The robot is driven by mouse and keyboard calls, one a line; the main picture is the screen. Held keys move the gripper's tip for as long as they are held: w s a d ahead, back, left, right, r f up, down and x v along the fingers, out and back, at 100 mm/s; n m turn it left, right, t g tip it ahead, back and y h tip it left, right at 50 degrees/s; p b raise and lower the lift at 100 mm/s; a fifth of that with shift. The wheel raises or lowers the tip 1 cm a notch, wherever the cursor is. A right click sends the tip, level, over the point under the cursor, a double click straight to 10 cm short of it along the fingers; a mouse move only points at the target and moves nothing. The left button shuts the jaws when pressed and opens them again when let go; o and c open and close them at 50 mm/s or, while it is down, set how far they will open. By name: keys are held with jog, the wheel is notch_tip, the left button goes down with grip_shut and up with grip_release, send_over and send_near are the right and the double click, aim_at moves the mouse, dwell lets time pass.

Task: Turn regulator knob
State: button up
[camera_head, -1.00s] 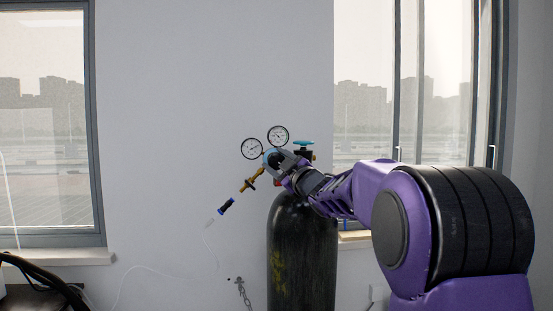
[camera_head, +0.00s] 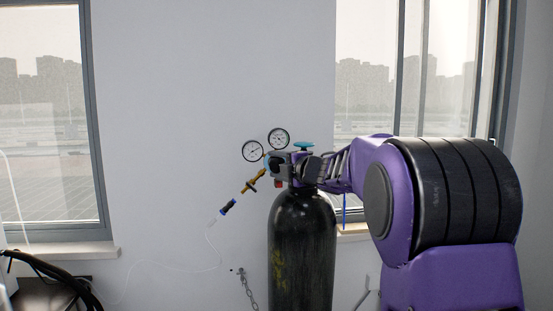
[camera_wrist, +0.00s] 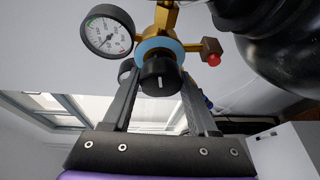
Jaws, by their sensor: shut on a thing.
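The regulator knob (camera_wrist: 160,76) is black with a white mark, in front of a light-blue disc (camera_wrist: 158,46) on the brass regulator body in the wrist view. My gripper (camera_wrist: 160,84) is shut on the knob, one finger along each side. In the head view, my gripper (camera_head: 281,162) is at the regulator, just above the shoulder of the black gas cylinder (camera_head: 302,240). There the knob is mostly hidden by the gripper. Two round gauges (camera_head: 252,151) (camera_head: 279,139) stand above the regulator. One gauge (camera_wrist: 109,30) is close by in the wrist view.
A turquoise valve wheel (camera_head: 303,146) stands on the cylinder top, close to my wrist. A chain (camera_head: 246,285) is on the wall. Windows flank the wall.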

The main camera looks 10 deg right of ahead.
jog(key=shift+f+n+p, duration=0.15)
jog(key=shift+n+p, duration=0.2)
jog(key=shift+n, duration=0.15)
jog(key=o, duration=1.4)
jog(key=shift+c, duration=0.2)
jog(key=shift+s, duration=0.1)
